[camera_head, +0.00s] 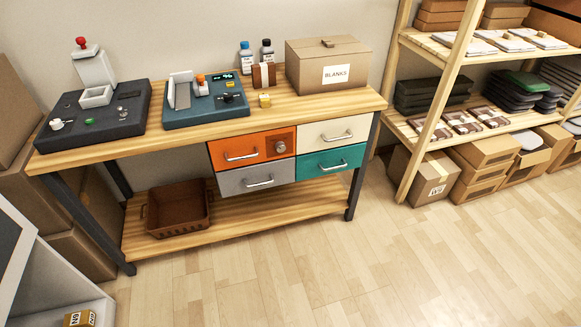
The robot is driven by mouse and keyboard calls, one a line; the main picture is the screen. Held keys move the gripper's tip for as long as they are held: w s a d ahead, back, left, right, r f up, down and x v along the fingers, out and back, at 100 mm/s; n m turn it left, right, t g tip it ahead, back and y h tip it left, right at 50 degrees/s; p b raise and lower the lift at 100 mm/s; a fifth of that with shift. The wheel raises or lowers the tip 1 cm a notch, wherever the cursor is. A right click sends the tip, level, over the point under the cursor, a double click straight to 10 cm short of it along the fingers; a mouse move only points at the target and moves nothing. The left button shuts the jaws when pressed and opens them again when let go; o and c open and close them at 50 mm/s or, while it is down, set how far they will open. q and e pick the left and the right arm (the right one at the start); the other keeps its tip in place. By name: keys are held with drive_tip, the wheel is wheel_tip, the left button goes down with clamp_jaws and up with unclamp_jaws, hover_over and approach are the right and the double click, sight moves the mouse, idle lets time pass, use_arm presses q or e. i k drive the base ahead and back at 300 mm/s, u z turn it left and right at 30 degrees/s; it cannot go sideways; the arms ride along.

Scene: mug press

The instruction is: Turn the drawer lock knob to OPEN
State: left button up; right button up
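The drawer lock knob (280,147) is a round silver-grey knob on a small orange-brown plate at the right end of the orange drawer (237,149), under the worktop. Its markings are too small to read, so its setting cannot be told. The orange drawer looks closed and has a silver bar handle. A cream drawer (333,132), a grey drawer (255,178) and a teal drawer (330,163) sit around it, also closed. Neither of my grippers shows in the head view.
The wooden workbench (190,140) carries a dark press unit (95,112), a teal-topped device (205,103), bottles and a BLANKS box (325,68). A brown basket (178,211) stands on its lower shelf. Shelving with boxes stands right. The floor (270,270) in front is clear.

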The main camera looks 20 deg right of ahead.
sight(281, 147)
drive_tip(key=z, duration=0.25)
drive_tip(key=i, duration=1.05)
drive_tip(key=u, duration=0.7)
